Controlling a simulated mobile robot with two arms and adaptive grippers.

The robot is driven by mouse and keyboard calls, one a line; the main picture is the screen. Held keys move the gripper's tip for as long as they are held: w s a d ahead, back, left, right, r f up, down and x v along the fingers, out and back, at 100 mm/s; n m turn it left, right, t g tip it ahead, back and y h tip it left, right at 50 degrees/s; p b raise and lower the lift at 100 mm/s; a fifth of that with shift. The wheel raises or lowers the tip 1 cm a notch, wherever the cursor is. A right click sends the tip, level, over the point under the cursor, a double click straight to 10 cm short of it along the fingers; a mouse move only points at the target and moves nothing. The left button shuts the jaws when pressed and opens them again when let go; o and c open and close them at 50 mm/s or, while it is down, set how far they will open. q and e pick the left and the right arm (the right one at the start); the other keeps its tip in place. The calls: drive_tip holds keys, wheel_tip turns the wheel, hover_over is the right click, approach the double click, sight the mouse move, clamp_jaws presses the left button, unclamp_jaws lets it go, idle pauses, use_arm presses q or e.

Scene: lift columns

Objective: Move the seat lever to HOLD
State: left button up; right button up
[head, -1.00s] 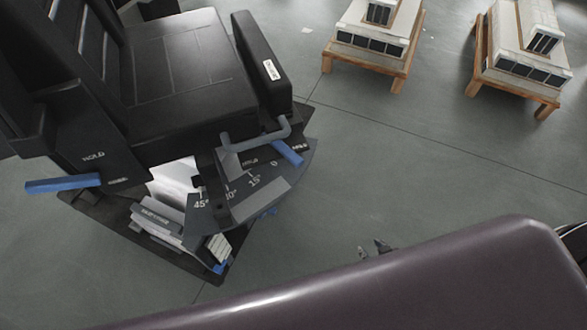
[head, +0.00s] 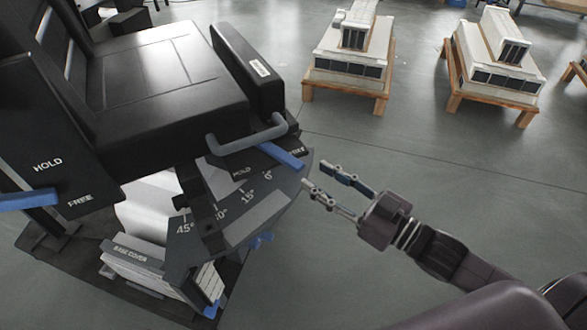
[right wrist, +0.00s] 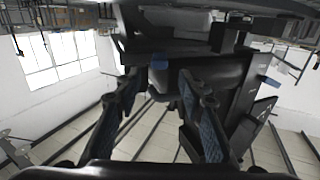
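The black seat (head: 165,85) is at the left of the head view. One blue lever (head: 28,199) sits at its left side panel, near the words HOLD and FREE and closer to FREE. Another blue lever (head: 281,156) juts out under the grey bar handle (head: 247,136), near a second HOLD and FREE marking. I cannot tell which is the seat lever. My right gripper (head: 313,174) is open and empty, its fingertips just right of this second lever and apart from it in the picture. Its open fingers also show in the right wrist view (right wrist: 158,78). My left gripper is out of view.
A grey angle plate (head: 252,217) marked in degrees lies below the seat. A base cover (head: 150,265) is under it. White units on wooden stands (head: 345,92) are at the back. The grey floor (head: 400,160) is clear between them and my right arm.

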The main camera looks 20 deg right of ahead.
sight(301, 167)
drive_tip(key=shift+b+x, duration=0.65)
drive_tip(key=shift+x, duration=3.25)
drive_tip(key=shift+d, duration=0.1)
clamp_jaws()
